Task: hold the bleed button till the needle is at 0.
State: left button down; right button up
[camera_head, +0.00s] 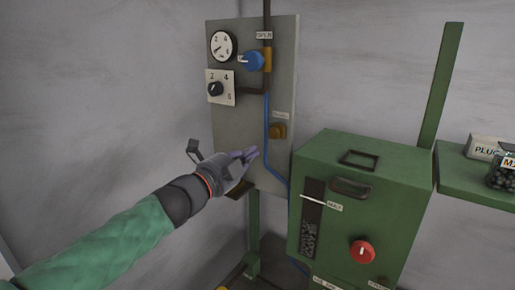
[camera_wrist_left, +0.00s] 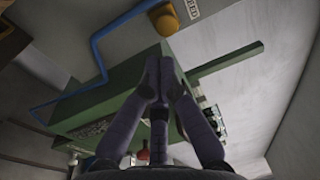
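The brass bleed button (camera_head: 278,131) sits on the right side of the grey panel (camera_head: 240,120), below a small label. In the left wrist view the button (camera_wrist_left: 165,20) shows at the top, beside its BLEED label (camera_wrist_left: 192,9). The round white gauge (camera_head: 222,46) is at the panel's upper left. Its dark needle seems to point to the lower left; the exact reading is too small to tell. My left gripper (camera_head: 248,155) is in front of the panel, left of and below the button, apart from it. Its fingertips (camera_wrist_left: 160,65) are together and empty. My right gripper is not in view.
A blue valve knob (camera_head: 254,61) and a black selector dial (camera_head: 215,89) are higher on the panel. A blue hose (camera_head: 266,125) runs down beside the button. A green machine (camera_head: 365,190) with a red knob (camera_head: 362,251) stands at the right. A green shelf (camera_head: 470,185) holds a jar.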

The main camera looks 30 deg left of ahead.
pick_arm(q)
jog(key=s, duration=0.4)
jog(key=shift+s+a+f, duration=0.1)
jog(key=shift+s+a, duration=0.15)
jog(key=shift+a, duration=0.1)
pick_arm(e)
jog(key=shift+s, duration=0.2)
pick_arm(q)
jog(key=shift+s, duration=0.15)
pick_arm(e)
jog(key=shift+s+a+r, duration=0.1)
